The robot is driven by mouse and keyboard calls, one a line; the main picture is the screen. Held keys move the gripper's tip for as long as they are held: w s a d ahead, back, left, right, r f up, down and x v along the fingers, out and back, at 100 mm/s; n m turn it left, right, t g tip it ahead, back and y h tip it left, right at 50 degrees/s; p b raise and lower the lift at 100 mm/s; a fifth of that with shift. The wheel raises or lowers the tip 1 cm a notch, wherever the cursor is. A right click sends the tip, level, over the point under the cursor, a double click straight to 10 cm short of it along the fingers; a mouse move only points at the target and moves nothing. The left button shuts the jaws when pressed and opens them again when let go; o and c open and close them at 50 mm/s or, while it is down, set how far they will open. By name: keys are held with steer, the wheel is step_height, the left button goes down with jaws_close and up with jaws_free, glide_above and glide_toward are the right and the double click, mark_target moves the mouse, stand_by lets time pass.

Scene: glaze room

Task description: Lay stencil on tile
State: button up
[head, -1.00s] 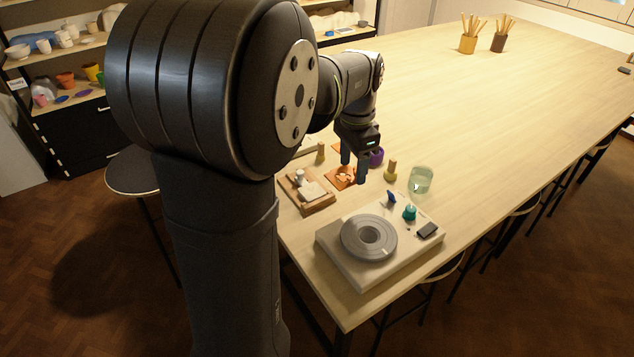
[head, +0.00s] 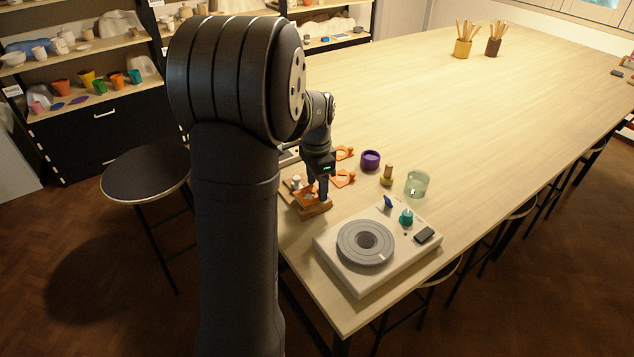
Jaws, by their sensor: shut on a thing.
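My gripper (head: 316,195) is over the wooden board (head: 318,210) near the table's left edge. It is shut on an orange stencil (head: 306,196). The stencil is over the pale tile on that board and hides most of it; I cannot tell whether the two touch. Two more orange cut-out stencils lie on the table to the right of the gripper, a nearer one (head: 344,179) and a farther one (head: 345,153).
A small pale-topped piece (head: 296,183) stands at the board's left. A turntable unit (head: 366,243) fills the table's front corner. A purple bowl (head: 370,160), an ochre bottle (head: 387,175) and a glass jar (head: 417,184) stand to the right.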

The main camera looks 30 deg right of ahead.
steer(key=o, duration=1)
steer(key=shift+f, duration=0.1)
steer(key=shift+c, duration=0.2)
step_height(320, 180, up, 12)
steer(key=shift+w, duration=0.1)
